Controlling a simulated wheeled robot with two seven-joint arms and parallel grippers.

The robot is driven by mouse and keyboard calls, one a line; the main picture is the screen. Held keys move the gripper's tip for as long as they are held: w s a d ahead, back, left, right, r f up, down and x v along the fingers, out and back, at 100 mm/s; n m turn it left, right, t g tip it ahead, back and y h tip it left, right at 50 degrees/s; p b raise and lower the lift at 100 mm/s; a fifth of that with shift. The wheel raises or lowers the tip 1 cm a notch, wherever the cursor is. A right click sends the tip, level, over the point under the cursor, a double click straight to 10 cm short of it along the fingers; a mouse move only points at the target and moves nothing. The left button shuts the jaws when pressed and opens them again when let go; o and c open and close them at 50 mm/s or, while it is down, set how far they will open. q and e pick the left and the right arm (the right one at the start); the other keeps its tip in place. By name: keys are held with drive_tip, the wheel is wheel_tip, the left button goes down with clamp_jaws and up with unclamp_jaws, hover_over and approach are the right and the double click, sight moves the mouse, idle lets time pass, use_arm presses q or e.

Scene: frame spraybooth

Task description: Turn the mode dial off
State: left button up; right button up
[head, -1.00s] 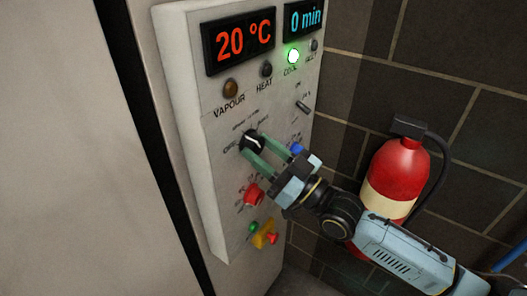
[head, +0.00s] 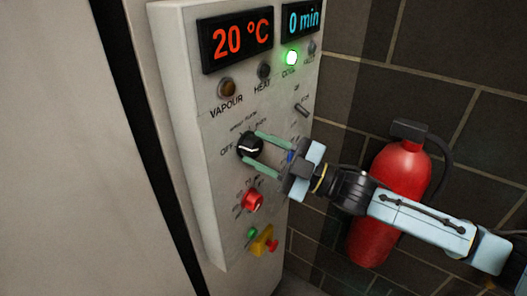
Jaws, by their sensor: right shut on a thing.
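The mode dial (head: 250,148) is a black round knob with a white pointer line on the grey control panel (head: 215,190). The word OFF is printed just left of it, with other position labels above. The white line lies nearly level, its left end towards OFF. My right gripper (head: 256,146) reaches in from the right and is shut on the dial, one green finger above it and one below. My left gripper is not in view.
Displays read 20 °C (head: 237,40) and 0 min (head: 303,20); the COOL lamp (head: 292,57) glows green. Below the dial are a red knob (head: 252,200), a green button (head: 252,233) and a red button on yellow (head: 265,243). A fire extinguisher (head: 400,165) stands behind my right arm.

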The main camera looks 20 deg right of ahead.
drive_tip(key=shift+r+n, duration=0.15)
drive_tip(key=shift+n, duration=0.35)
drive_tip(key=o, duration=0.8)
drive_tip(key=shift+c, duration=0.2)
drive_tip(key=shift+o, duration=1.1)
drive_tip(key=shift+w+a, duration=0.1)
drive_tip(key=shift+s+d+f, duration=0.3)
drive_tip(key=shift+d+f, duration=0.05)
drive_tip(key=shift+d, duration=0.15)
drive_tip(key=b+v, duration=0.3)
drive_tip(key=v, duration=0.9)
drive_tip(key=shift+r, duration=0.15)
drive_tip(key=shift+s+d, duration=0.1)
